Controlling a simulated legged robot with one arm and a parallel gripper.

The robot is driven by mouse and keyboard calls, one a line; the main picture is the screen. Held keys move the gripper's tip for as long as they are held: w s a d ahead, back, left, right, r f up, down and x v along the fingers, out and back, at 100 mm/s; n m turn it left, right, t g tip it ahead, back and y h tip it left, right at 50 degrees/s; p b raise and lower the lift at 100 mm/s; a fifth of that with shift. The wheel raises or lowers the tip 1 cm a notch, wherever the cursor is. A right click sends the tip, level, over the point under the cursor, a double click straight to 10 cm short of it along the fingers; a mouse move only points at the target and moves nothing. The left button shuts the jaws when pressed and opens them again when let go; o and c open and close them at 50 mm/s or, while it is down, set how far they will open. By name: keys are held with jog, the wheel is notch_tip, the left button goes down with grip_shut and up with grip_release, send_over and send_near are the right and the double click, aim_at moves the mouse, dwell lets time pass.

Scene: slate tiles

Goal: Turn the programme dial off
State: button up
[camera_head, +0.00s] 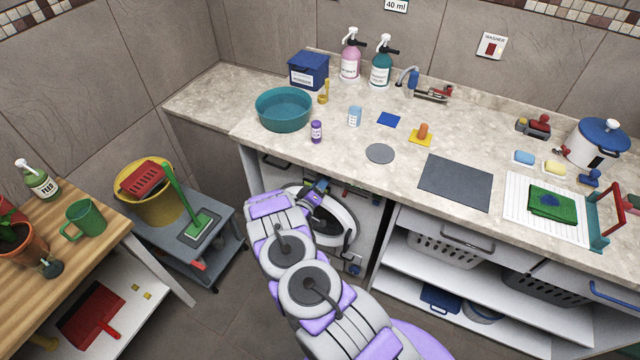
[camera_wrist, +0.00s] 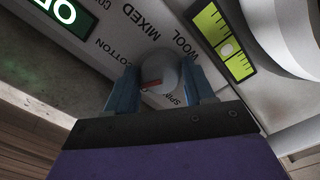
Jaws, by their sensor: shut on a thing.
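The programme dial (camera_wrist: 160,70) is a round grey knob with a red mark on its lower side in the wrist view. Printed words around it include COTTON, MIXED, WOOL and part of SPIN; no OFF label can be read. My gripper (camera_wrist: 161,76) is shut on the dial, with one blue finger on each side. In the head view, my gripper (camera_head: 314,192) is at the upper front of the white washing machine (camera_head: 349,237), under the counter. My arm hides the dial there.
A green display (camera_wrist: 63,14) with white characters and a yellow-green gauge (camera_wrist: 223,42) flank the dial. The stone counter (camera_head: 300,155) overhangs the machine. A grey trolley (camera_head: 205,240) stands left, and white shelves (camera_head: 480,295) stand right.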

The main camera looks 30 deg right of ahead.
jog(key=n, duration=0.6)
jog(key=shift+w+a+r+n, duration=0.1)
jog(key=shift+a+r+n, duration=0.05)
jog(key=shift+n, duration=0.25)
dwell(0.4)
jog(key=o, duration=1)
jog(key=shift+d, duration=0.2)
jog(key=p+v, duration=0.2)
jog(key=v, duration=1.5)
jog(key=shift+a, duration=0.2)
